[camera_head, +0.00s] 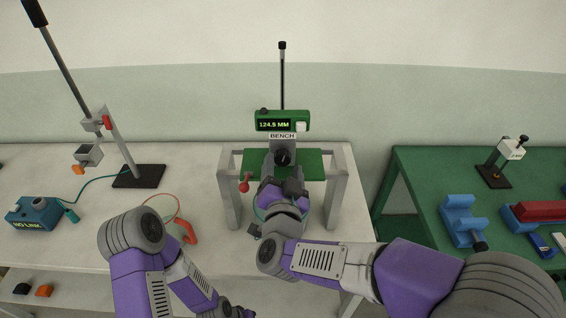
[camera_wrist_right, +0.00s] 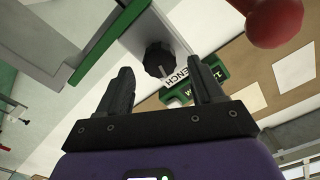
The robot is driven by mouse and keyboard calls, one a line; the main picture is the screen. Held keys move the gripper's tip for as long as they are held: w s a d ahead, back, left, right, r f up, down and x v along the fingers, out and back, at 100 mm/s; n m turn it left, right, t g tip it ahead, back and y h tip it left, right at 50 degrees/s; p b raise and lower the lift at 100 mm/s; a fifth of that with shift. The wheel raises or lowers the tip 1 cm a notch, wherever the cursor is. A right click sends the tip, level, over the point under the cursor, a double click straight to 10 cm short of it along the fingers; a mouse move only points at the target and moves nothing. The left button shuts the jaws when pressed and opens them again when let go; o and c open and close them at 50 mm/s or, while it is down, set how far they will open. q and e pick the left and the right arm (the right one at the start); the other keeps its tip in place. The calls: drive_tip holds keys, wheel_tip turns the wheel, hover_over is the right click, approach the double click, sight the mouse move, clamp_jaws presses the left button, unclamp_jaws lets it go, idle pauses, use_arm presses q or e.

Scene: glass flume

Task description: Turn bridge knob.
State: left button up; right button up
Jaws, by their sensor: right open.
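The bridge is a grey stand with a green plate (camera_head: 312,163) on the white bench. The black bridge knob (camera_head: 283,157) is on its front, under the BENCH sign (camera_head: 282,136). In the right wrist view the knob (camera_wrist_right: 158,60) lies ahead, between the fingertips in the picture. My right gripper (camera_head: 282,172) is just in front of the knob; it also shows in the right wrist view (camera_wrist_right: 161,68), open, with nothing held. I cannot tell whether a finger touches the knob. My left arm is low at the left; its jaws are not visible.
A green display (camera_head: 282,121) reading about 124.5 MM sits above the knob. A red ball (camera_head: 244,186) sticks out left of the right gripper. A teal box (camera_head: 36,214) and a stand (camera_head: 138,176) are at left. A green table (camera_head: 420,195) is at right.

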drive_tip(key=s, duration=0.5)
drive_tip(key=shift+s, duration=0.2)
idle(0.8)
